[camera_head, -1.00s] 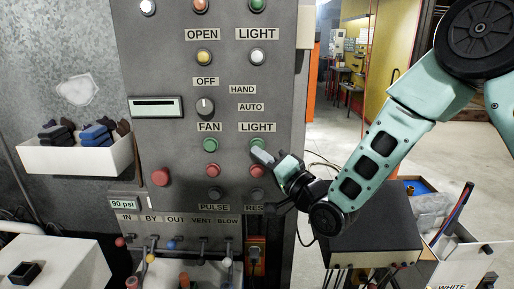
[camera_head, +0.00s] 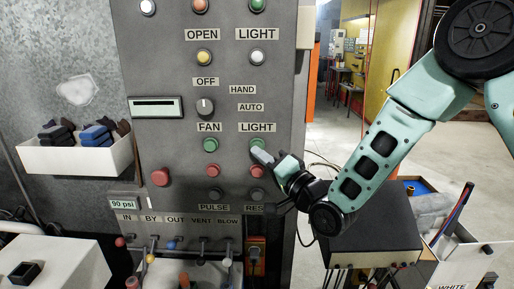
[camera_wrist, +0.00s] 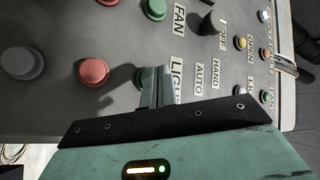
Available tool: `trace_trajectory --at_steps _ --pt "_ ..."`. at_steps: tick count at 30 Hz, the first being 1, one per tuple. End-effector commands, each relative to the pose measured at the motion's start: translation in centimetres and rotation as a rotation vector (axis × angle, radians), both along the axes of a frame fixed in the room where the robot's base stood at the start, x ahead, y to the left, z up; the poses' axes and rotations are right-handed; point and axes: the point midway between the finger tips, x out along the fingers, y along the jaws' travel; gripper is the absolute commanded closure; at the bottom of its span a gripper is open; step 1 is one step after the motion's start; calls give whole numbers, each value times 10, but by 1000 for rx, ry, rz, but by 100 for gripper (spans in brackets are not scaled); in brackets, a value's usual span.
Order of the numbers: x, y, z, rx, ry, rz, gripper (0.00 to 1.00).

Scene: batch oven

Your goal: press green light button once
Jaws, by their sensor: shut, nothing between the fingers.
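The green light button (camera_head: 257,144) is a round green button under the lower LIGHT label (camera_head: 257,127) on the grey control panel. My gripper (camera_head: 259,155) is shut and empty, with its tips at the lower edge of this button, partly covering it. In the wrist view the shut fingers (camera_wrist: 155,78) overlap the green button (camera_wrist: 143,78), hiding most of it. I cannot tell whether the tips touch it or how far the button is pushed in.
The green FAN button (camera_head: 210,145) is to the left. A red button (camera_head: 257,171) lies just below the fingers, with another red button (camera_head: 214,171) beside it. A selector knob (camera_head: 205,106) is above. A dark box (camera_head: 370,240) stands below my arm.

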Motion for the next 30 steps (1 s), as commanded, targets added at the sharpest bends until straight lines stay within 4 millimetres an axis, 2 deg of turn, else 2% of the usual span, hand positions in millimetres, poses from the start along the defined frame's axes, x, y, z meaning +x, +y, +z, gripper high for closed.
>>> trace_trajectory --at_steps 22,30 --pt "0 0 0 0 0 0 100" --pt "8 0 0 1 -1 0 100"
